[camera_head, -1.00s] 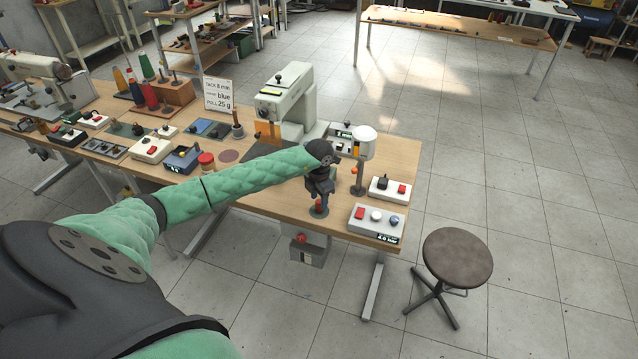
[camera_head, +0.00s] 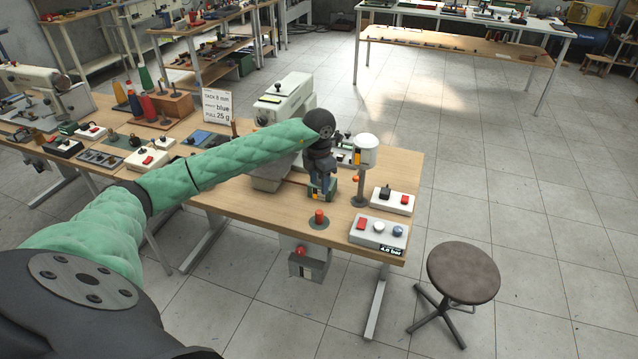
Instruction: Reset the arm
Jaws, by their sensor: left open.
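My left arm, in a green quilted sleeve, reaches in from the left over the sewing table (camera_head: 262,222). Its dark left gripper (camera_head: 322,194) points down over the table's right half, open. It stands above and behind a red plunger button (camera_head: 319,216) on a dark round base, apart from it. A small green and pale object shows behind the fingers; I cannot tell whether they touch it. My right gripper is not in view.
A white sewing machine (camera_head: 284,100) stands behind my arm. A white-topped post (camera_head: 364,152), a switch box (camera_head: 392,201) and a control box (camera_head: 379,232) stand to the right. A sign (camera_head: 217,106) stands further left. A round stool (camera_head: 463,272) is on the open floor.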

